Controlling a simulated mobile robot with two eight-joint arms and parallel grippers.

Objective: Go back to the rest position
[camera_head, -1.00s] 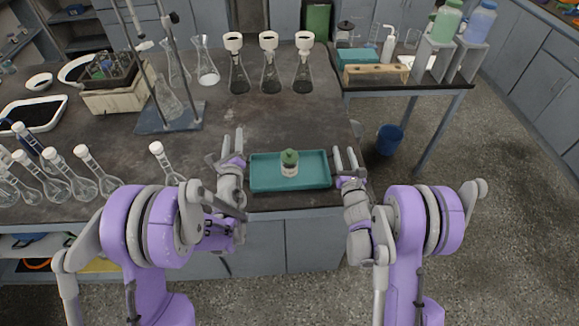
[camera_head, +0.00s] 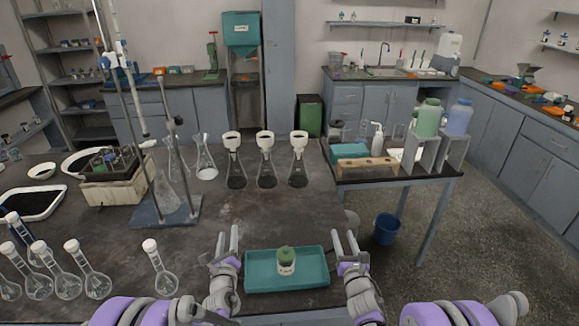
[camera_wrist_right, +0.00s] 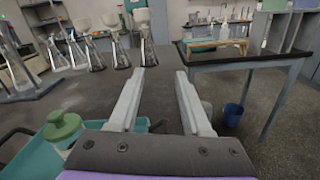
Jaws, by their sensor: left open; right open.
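My left gripper (camera_head: 228,243) is open and empty, just left of a teal tray (camera_head: 254,283) on the dark bench. My right gripper (camera_head: 345,243) is open and empty at the tray's right side. In the right wrist view the right gripper's two fingers (camera_wrist_right: 157,102) stand apart with nothing between them. A small white jar with a green lid (camera_head: 286,262) stands upright in the tray. The jar's green lid also shows at the lower left of the right wrist view (camera_wrist_right: 63,127).
Several flasks with white funnels (camera_head: 266,170) stand at the back of the bench. Several stoppered volumetric flasks (camera_head: 84,271) and a stand (camera_head: 166,210) are on the left. A side table (camera_head: 392,181) and a blue bucket (camera_head: 387,228) are on the right.

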